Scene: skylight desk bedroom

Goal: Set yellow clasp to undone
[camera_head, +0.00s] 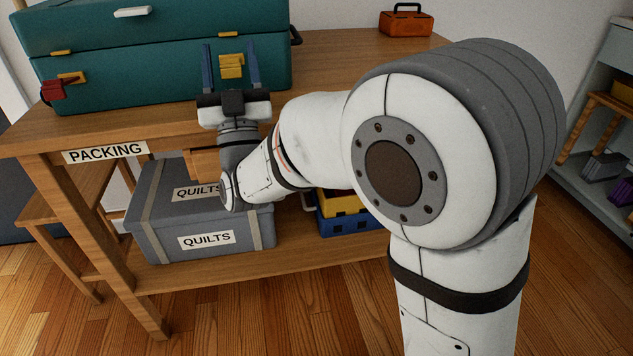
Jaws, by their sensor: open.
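A large teal case (165,85) with its lid down stands on the wooden table. The yellow clasp (231,66) is on the case's front face, right of centre, below a small yellow strip (230,35) on the lid edge. I cannot tell from this view whether the clasp is fastened. My gripper (229,49) is open, with one blue finger left of the clasp and the other right of it. The fingers look apart from the clasp; their depth to it is unclear.
The case stands on a wooden table (350,48) labelled PACKING. An orange toolbox (405,22) stands at the back right, with bare tabletop before it. Shelving (590,150) stands at right.

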